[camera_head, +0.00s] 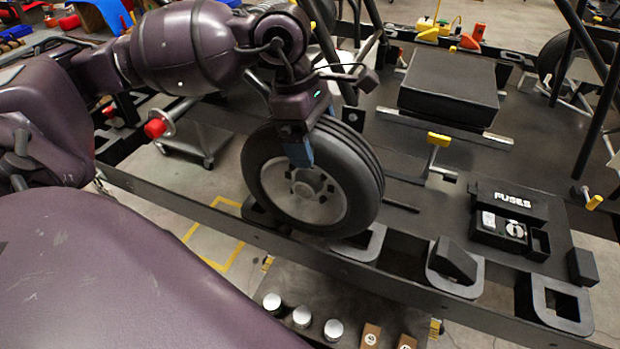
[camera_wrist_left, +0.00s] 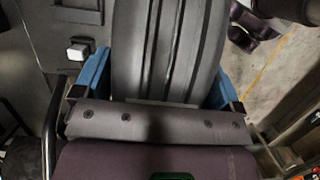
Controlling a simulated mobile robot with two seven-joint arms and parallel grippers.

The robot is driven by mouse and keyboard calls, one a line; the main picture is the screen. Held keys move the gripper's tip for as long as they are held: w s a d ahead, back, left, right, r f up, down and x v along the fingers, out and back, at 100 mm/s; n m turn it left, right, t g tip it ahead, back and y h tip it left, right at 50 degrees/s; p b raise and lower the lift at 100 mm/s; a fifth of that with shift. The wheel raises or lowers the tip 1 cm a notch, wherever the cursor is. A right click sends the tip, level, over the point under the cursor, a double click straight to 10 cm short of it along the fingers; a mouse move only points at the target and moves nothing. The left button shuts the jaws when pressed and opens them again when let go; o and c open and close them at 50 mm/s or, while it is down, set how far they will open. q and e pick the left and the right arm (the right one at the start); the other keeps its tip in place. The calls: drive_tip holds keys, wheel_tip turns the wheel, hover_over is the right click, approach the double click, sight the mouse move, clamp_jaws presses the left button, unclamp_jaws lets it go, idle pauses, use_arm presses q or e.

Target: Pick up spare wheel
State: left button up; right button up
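The spare wheel (camera_head: 322,185) is a black tyre with a grey spoked rim. It stands upright at the near side rail of the kart frame. My left gripper (camera_head: 304,152) comes down over its top, with one blue finger against the near face. In the left wrist view, the tyre tread (camera_wrist_left: 168,50) fills the space between the two blue fingers of the left gripper (camera_wrist_left: 160,85), which look closed on it from both sides. I cannot tell whether the wheel's bottom touches the holder beneath it. My right gripper is in neither view.
A fuse box (camera_head: 508,215), a black seat-like block (camera_head: 449,87) and a yellow-handled lever (camera_head: 436,142) sit on the kart floor. White-topped cylinders (camera_head: 302,316) stand below the rail. Black tubes rise behind the wheel.

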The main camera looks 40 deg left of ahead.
use_arm(q)
drive_tip(key=c, duration=0.7)
drive_tip(key=shift+w+r, duration=0.1)
drive_tip(key=shift+c, duration=0.8)
drive_tip(key=shift+r, duration=0.1)
